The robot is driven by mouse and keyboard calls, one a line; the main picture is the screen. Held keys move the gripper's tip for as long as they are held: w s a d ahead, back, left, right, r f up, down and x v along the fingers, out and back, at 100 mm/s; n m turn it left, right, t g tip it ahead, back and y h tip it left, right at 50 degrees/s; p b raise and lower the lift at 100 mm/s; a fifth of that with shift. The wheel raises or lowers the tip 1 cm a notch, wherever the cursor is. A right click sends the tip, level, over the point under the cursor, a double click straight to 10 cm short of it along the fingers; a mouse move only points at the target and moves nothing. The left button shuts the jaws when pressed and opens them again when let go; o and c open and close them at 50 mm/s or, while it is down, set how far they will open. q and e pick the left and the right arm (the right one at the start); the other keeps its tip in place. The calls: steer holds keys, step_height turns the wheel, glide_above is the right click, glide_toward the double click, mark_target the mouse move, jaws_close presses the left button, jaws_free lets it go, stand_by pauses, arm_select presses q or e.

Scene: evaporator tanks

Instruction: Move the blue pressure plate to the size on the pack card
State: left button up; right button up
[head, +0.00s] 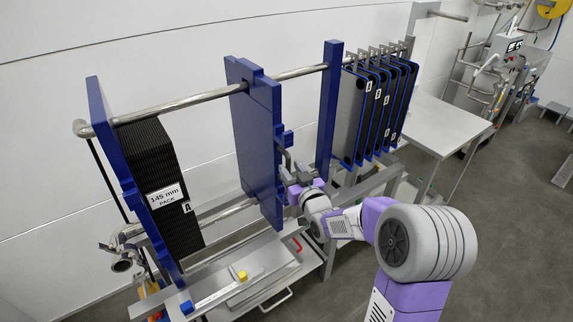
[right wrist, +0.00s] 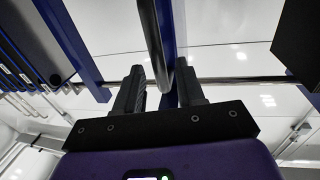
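The blue pressure plate (head: 256,140) hangs upright on the rails, mid-frame in the head view, with a clear gap to the black plate pack (head: 170,190). The pack card (head: 166,196) reads "145 mm PACK". A grey bar handle (head: 284,162) is on the plate's right side. My right gripper (head: 296,178) is at this handle. In the right wrist view its fingers (right wrist: 161,90) stand apart, with the grey bar (right wrist: 157,45) running between them; contact cannot be told. My left gripper is not in view.
A blue end plate (head: 112,170) stands left of the pack. A blue post (head: 328,105) and several hanging plates (head: 375,115) stand to the right. A steel table (head: 440,125) is farther right.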

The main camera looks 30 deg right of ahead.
steer(key=shift+w+d, duration=0.2)
steer(key=shift+w, duration=1.25)
steer(key=shift+c, duration=0.4)
jaws_close()
